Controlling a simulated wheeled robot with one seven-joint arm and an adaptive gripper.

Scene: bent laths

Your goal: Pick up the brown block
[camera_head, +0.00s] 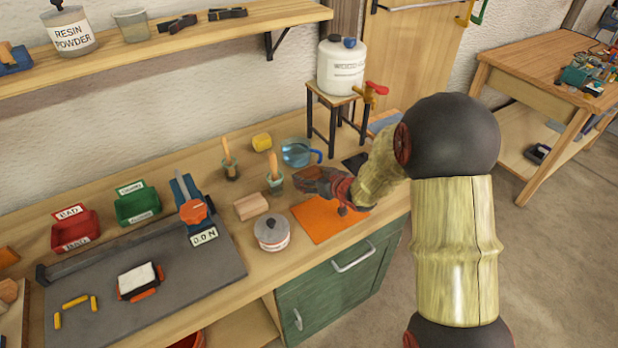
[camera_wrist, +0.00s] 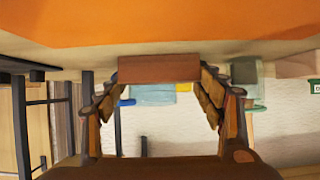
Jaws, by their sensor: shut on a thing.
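The brown block (camera_wrist: 159,68) shows in the wrist view, spanning the gap between the two fingertips of my gripper (camera_wrist: 160,82). My gripper is shut on it. In the head view my gripper (camera_head: 322,180) reaches in from the right, low over the back of the orange mat (camera_head: 325,221). There the block is hard to tell apart from the reddish-brown fingers. Whether the block touches the bench cannot be told.
A pale wooden block (camera_head: 250,206) and a lidded tin (camera_head: 272,233) stand left of the mat. Behind are a blue jug (camera_head: 296,152), a yellow piece (camera_head: 262,142), brush pots and a stool (camera_head: 333,99) bearing a white canister (camera_head: 341,67).

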